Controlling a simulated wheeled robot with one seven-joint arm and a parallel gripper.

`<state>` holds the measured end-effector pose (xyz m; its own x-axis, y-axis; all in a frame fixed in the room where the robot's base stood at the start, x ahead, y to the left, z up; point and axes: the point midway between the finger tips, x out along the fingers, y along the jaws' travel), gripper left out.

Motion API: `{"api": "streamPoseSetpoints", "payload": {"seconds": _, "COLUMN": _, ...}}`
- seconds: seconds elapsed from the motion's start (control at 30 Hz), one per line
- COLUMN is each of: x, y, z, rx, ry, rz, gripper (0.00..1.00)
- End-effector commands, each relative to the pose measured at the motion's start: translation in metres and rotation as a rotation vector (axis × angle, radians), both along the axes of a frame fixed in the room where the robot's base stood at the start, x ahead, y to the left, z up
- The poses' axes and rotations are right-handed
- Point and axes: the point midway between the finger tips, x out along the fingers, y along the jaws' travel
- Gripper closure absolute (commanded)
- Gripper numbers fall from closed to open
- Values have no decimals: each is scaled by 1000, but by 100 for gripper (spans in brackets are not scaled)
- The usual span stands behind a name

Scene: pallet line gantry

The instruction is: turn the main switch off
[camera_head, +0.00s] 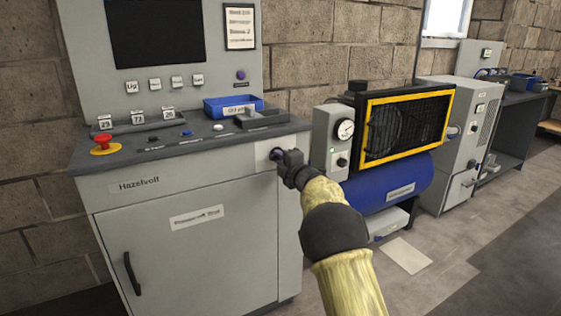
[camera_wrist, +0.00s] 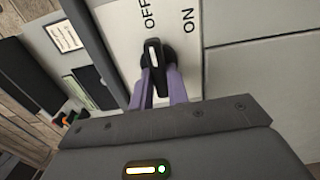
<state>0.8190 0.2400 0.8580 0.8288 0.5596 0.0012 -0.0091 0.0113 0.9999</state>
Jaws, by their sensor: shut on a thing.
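The main switch is a dark rotary knob on a pale plate at the upper right of the grey cabinet's front (camera_head: 276,154). In the wrist view the black knob (camera_wrist: 153,52) has a white stripe, and the plate (camera_wrist: 122,24) bears the words OFF and ON. The stripe's far end appears to point towards OFF rather than ON. My gripper (camera_wrist: 163,80) has its two purple fingers on either side of the knob, shut on it. In the head view my gripper (camera_head: 283,160) hides part of the knob.
The grey cabinet (camera_head: 180,260) carries a red emergency button (camera_head: 104,142) and a blue tray (camera_head: 232,104). A blue compressor tank (camera_head: 390,185) with a yellow-framed guard stands close at the right. A pale sheet (camera_head: 404,255) lies on the floor.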

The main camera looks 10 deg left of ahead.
Motion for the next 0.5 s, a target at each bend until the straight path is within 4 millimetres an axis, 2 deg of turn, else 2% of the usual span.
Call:
{"api": "streamPoseSetpoints", "payload": {"seconds": 0.2, "x": 0, "y": 1, "z": -3, "rx": -4, "ry": 3, "rz": 2, "gripper": 100}}
{"api": "streamPoseSetpoints", "payload": {"seconds": 0.23, "x": 0, "y": 1, "z": -3, "rx": -4, "ry": 3, "rz": 2, "gripper": 82}}
{"api": "streamPoseSetpoints", "payload": {"seconds": 0.33, "x": 0, "y": 1, "z": -3, "rx": -4, "ry": 3, "rz": 2, "gripper": 62}}
{"api": "streamPoseSetpoints", "payload": {"seconds": 0.5, "x": 0, "y": 1, "z": -2, "rx": -3, "ry": 2, "rz": 1, "gripper": 62}}
